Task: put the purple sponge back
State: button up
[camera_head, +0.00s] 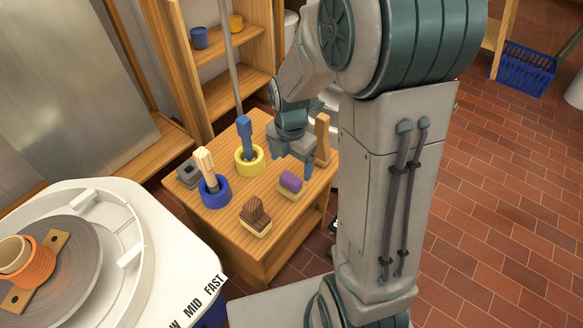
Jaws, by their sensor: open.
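The purple sponge (291,181) sits on a pale yellow base on the small wooden table (222,238), near its right side. My gripper (295,170) is open just above and behind the purple sponge, with its fingers pointing down. Whether the fingers touch the sponge cannot be told. A brown sponge-like block (255,215) on a similar pale yellow base sits nearer the front of the table.
A blue ring holder (215,198) with a wooden-handled tool and a yellow ring holder (249,163) with a blue-handled tool stand left of my gripper. A grey block (188,173) is at the left edge. A tan upright piece (322,138) stands behind. A pottery wheel (60,265) is at left.

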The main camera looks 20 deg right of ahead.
aim_at(291, 180)
jog(key=s+r+m+t, duration=0.1)
jog(key=s+r+m, duration=0.5)
jog(key=m, duration=0.6)
jog(key=s+r+m, duration=0.5)
jog(key=s+m, duration=0.2)
jog(key=m, duration=0.6)
notch_tip(291, 180, up, 27)
jog(key=t+p, duration=0.1)
jog(key=p, duration=2.4)
jog(key=shift+d+r+t, duration=0.15)
jog(key=shift+t, duration=0.25)
jog(key=shift+s, duration=0.1)
